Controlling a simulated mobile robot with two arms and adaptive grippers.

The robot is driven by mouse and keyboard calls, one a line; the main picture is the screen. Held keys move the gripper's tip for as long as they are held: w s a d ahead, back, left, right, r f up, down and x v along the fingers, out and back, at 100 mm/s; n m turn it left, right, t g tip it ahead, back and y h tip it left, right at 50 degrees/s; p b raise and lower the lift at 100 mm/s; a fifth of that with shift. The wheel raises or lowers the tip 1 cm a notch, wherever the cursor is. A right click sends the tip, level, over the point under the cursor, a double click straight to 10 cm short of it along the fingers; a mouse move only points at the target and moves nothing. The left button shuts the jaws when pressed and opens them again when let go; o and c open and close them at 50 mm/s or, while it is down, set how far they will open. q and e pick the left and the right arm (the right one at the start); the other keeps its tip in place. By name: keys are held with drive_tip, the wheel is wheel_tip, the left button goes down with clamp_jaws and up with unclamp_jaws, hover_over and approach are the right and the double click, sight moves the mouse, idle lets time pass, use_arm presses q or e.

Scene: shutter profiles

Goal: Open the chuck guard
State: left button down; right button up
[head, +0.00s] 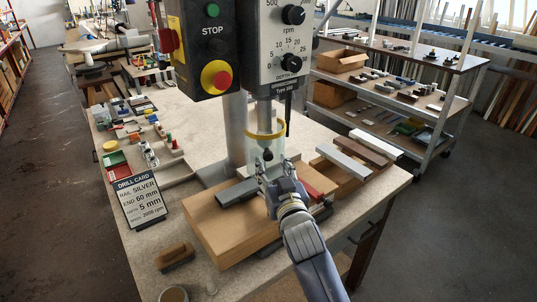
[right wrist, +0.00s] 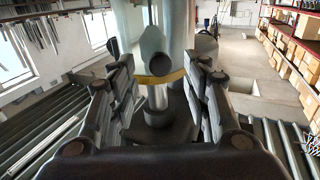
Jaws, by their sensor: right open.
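The chuck guard (head: 252,149) is a clear cylinder with a yellow band at its top. It hangs around the chuck below the drill press head (head: 284,45). A dark round part (head: 268,154) shows at the guard's front; I cannot tell whether it is a knob. My right gripper (head: 273,170) is open just in front of and below the guard. In the right wrist view the spread fingers (right wrist: 160,90) stand either side of the guard's yellow band (right wrist: 160,79), with no clear contact. My left gripper is not in view.
A wooden board (head: 218,224) lies under the gripper, with a grey profile (head: 238,190) on it. More profiles (head: 343,161) lie at the right. The drill card (head: 139,202) stands at the left. The control box (head: 207,45) hangs left of the drill head.

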sight(269, 158)
drive_tip(key=shift+p+x, duration=0.45)
drive_tip(key=shift+x, duration=2.3)
clamp_jaws()
